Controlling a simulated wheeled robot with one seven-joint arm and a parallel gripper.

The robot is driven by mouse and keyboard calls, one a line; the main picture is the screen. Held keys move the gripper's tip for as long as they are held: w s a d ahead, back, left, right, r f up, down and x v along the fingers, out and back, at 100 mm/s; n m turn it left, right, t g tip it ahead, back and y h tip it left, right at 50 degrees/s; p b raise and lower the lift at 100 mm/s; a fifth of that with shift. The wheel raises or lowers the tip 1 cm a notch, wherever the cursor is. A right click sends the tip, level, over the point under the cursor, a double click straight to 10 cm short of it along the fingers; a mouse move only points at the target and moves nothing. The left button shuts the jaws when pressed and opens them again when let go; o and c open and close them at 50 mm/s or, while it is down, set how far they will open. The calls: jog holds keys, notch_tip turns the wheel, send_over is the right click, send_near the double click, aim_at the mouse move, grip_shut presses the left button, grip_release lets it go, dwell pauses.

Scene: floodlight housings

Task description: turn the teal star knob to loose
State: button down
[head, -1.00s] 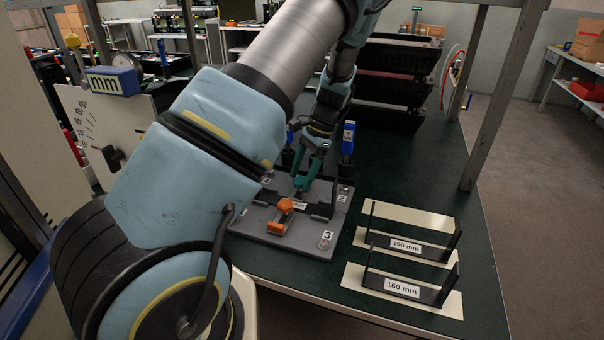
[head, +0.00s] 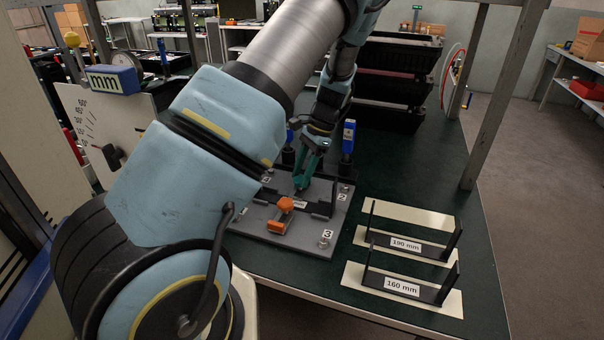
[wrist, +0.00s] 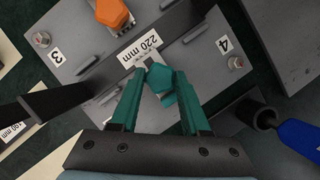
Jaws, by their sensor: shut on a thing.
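The teal star knob (wrist: 160,80) shows in the wrist view beside the white "220 mm" label, on a grey plate (wrist: 205,50) with numbered corners. My gripper (wrist: 161,86) has teal fingers and is shut on the knob, one finger on each side. In the head view my gripper (head: 303,182) reaches down to the plate (head: 257,224) near its middle, and the fingers mostly hide the knob there. The knob's lower part and any marking for loose or tight cannot be made out.
Blue-handled posts (head: 347,137) stand behind the plate. Black brackets labelled 190 mm (head: 406,245) and 160 mm (head: 402,288) lie to the right. Black bins (head: 395,85) stand at the back.

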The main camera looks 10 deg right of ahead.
jog(key=shift+n, duration=0.4)
jog(key=n, duration=0.2)
jog(key=n+g+h, duration=0.1)
jog(key=n, duration=0.1)
jog(key=shift+w+r+g+p, duration=0.1)
jog(key=shift+w+g+p, duration=0.1)
jog(key=shift+g+p, duration=0.15)
jog(key=n+g+h, duration=0.1)
jog(key=n, duration=0.3)
jog(key=shift+a, duration=0.15)
jog(key=n+h, duration=0.2)
jog(key=n, duration=0.3)
jog(key=shift+a, duration=0.15)
jog(key=n+h, duration=0.2)
jog(key=n, duration=0.2)
jog(key=shift+n, duration=0.4)
jog(key=shift+c, duration=1.9)
grip_release()
